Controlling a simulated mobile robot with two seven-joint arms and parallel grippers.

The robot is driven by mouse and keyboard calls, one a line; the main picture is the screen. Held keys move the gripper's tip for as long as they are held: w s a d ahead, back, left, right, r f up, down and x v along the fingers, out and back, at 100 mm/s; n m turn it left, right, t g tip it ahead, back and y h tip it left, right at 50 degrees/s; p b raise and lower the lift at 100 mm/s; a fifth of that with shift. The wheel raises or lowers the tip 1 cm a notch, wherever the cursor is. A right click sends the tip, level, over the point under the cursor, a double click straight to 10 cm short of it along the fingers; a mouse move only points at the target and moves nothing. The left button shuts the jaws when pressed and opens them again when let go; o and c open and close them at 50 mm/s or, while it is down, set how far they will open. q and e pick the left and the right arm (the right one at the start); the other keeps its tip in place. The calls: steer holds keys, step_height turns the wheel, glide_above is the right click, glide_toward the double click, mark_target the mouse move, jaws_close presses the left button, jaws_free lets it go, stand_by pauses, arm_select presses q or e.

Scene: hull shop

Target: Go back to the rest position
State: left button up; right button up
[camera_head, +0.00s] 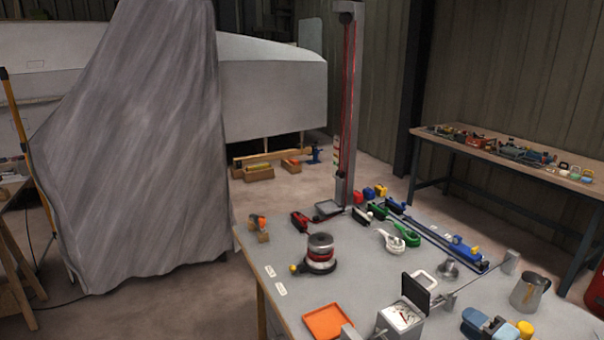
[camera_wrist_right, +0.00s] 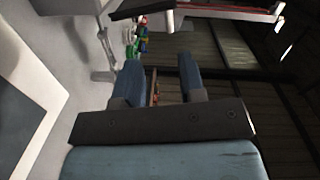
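My right gripper (camera_head: 482,321) shows as blue-grey parts low at the right of the head view, over the front part of the grey workbench (camera_head: 285,245). In the right wrist view its two blue fingers (camera_wrist_right: 168,80) stand apart, and the background shows through the gap with nothing held. The wrist picture is turned sideways, with a pale surface along its left. My left gripper is not in the head view.
Near the gripper are a dial scale (camera_head: 400,318), a metal jug (camera_head: 529,291) and an orange tray (camera_head: 326,322). A round red-and-grey item (camera_head: 320,254), clamps and a tall grey column (camera_head: 349,110) stand farther back. Another bench (camera_head: 505,160) is at the right.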

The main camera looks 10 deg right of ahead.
steer(key=s+a+f+n+g, duration=0.1)
steer(key=a, duration=0.2)
steer(key=s+a+f+n+g, duration=0.1)
steer(key=s+a+f, duration=0.1)
steer(key=a, duration=0.1)
steer(key=s+a+f+n+g, duration=0.1)
steer(key=a, duration=0.2)
steer(key=shift+s+f+y, duration=0.25)
steer(key=shift+f+y, duration=0.05)
steer(key=shift+f, duration=0.05)
steer(key=s+a+n+g, duration=0.1)
steer(key=s+a, duration=0.1)
steer(key=s+a+f+n+g, duration=0.1)
steer(key=s+a+n, duration=0.1)
steer(key=a, duration=0.1)
steer(key=s+a+f+n+g+h, duration=0.1)
steer(key=s+a, duration=0.1)
steer(key=shift+s+a+f+n, duration=0.2)
steer(key=shift+a+n, duration=0.1)
steer(key=shift+a, duration=0.05)
steer(key=s+a+r+n+g+h, duration=0.25)
steer(key=s+n+g+h, duration=0.35)
steer(key=s, duration=1.1)
steer(key=w+a+f+n+t+y+p, duration=0.1)
steer(key=w+a+f+t+y+p, duration=0.2)
steer(key=w+a+f+t+p, duration=0.3)
steer(key=shift+t+y+p, duration=0.3)
steer(key=shift+p, duration=0.45)
steer(key=shift+a, duration=0.1)
